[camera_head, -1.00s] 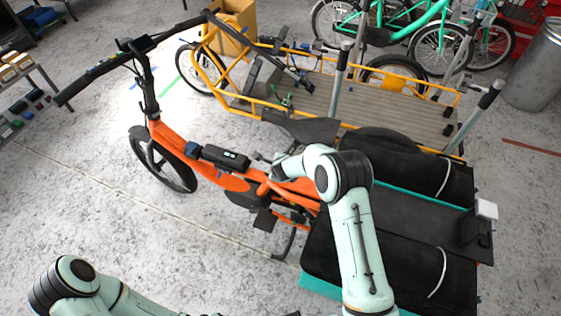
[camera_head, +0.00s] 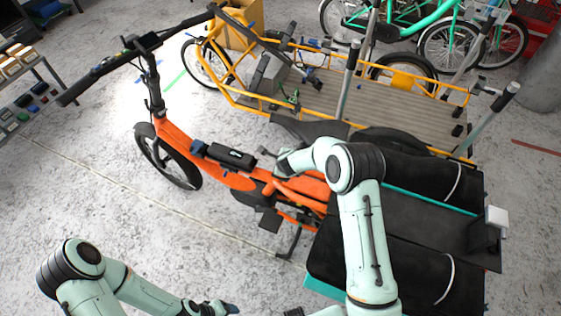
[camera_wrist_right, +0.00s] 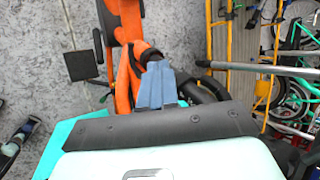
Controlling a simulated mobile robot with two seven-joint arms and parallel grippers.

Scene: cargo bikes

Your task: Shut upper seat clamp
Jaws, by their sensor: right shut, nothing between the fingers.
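The orange cargo bike (camera_head: 226,178) stands in the middle of the head view, with its black saddle (camera_head: 312,130) beyond my right arm. My right gripper (camera_wrist_right: 160,68) is shut and empty in the right wrist view. Its blue fingers point at the orange seat tube, and a dark band (camera_wrist_right: 149,55) around the tube shows just past the tips. I cannot tell contact, or whether this band is the upper seat clamp; its lever is not clear. In the head view my right arm covers this spot. My left gripper (camera_head: 222,308) is at the bottom edge, away from the bike, its jaws unclear.
Black bags (camera_head: 385,255) hang over the bike's rear rack, close to my right arm. A yellow cargo bike with a wooden deck (camera_head: 415,115) stands behind. A shelf (camera_head: 35,90) is at the far left. The floor at the left front is clear.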

